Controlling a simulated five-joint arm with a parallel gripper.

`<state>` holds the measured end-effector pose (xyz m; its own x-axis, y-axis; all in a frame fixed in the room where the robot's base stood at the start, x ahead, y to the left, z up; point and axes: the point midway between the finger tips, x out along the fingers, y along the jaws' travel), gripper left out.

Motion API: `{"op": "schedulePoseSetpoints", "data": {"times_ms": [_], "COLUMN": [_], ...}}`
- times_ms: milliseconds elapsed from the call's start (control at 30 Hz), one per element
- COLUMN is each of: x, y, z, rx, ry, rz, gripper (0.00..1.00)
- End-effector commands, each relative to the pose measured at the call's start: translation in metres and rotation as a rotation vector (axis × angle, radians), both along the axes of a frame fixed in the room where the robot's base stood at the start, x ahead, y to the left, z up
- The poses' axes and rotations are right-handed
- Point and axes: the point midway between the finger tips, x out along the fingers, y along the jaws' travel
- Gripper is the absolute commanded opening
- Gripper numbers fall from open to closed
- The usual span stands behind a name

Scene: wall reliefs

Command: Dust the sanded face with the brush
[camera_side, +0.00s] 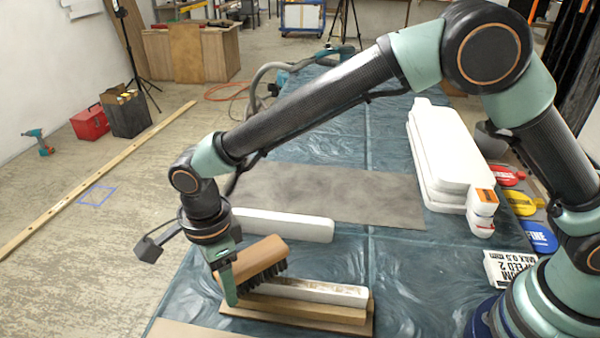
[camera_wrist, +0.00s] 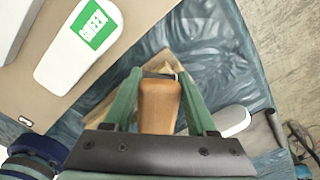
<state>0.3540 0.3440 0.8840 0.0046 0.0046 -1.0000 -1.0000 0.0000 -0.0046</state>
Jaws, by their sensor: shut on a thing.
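The brush (camera_side: 260,257) has a wooden back and dark bristles. My gripper (camera_side: 229,287) is shut on it, and the brush body (camera_wrist: 158,105) shows between the green fingers in the wrist view. In the side view a white piece (camera_side: 310,291) with brownish marks on its face lies in a wooden cradle (camera_side: 300,311). The brush is over the left part of this piece, bristles tilted down to the right. I cannot tell whether the bristles touch the face. My gripper and the brush hide the piece's left end.
A white bar (camera_side: 285,225) lies just behind the cradle. A grey mat (camera_side: 330,190) and stacked white panels (camera_side: 440,150) lie farther back. Coloured discs (camera_side: 525,205) and a white box (camera_side: 508,267) sit at the right. The wrist view shows a white piece with a green label (camera_wrist: 92,25).

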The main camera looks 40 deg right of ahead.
Motion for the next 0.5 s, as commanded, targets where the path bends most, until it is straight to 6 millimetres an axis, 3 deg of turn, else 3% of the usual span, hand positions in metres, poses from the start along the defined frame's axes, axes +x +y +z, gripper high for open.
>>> {"op": "schedulePoseSetpoints", "data": {"times_ms": [500], "x": [-0.024], "y": [-0.024], "z": [-0.002], "rx": [-0.011], "ry": [0.011], "rz": [-0.001], "gripper": [0.00]}}
